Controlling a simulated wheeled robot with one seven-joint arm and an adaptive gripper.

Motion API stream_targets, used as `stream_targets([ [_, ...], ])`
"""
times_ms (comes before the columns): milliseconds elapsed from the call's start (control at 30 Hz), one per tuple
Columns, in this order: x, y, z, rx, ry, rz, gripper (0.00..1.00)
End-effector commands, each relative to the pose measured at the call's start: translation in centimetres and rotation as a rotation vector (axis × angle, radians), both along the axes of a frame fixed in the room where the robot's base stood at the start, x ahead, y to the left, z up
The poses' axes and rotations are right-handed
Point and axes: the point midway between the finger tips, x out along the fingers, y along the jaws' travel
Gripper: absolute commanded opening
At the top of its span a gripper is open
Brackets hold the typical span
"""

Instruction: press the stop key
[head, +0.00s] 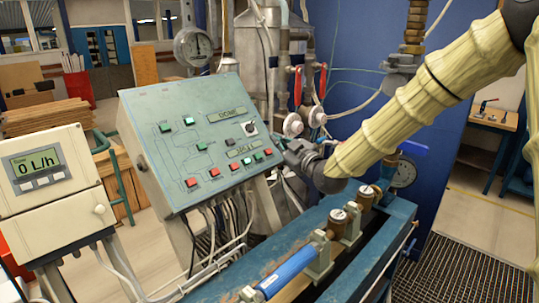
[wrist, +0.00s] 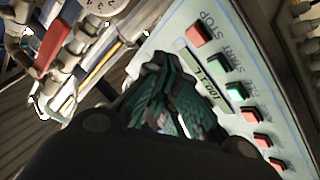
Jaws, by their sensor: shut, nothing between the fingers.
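The stop key is a red square key (wrist: 198,35) beside the word STOP in the wrist view. In the head view it appears to be the rightmost red key (head: 268,151) in the lower row of the sloping control panel (head: 150,120). My gripper (head: 284,147) is at the panel's right edge, close to this key. In the wrist view my gripper (wrist: 168,68) is shut and empty, its dark fingers beside the key and a small display. I cannot tell how far the fingertips are above the panel, but no contact shows.
Green start (wrist: 215,62) and other green and red keys line the same row. Valves with red handles (head: 297,86) stand behind my gripper. A blue pipe bench (head: 335,262) lies below it. A meter box reading 0 L/h (head: 45,185) stands left.

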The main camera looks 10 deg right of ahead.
Motion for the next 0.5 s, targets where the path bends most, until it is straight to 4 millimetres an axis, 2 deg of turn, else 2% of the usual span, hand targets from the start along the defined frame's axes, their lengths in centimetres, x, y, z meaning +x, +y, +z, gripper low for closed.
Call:
stream_targets([
  [33,0.4,0.2,-0.7,-0.002,-0.001,0.0,0.0],
  [133,0.9,0.6,-1.2,-0.001,-0.001,0.0,0.0],
  [500,1.7,1.1,-1.7,-0.001,-0.001,0.0,0.0],
])
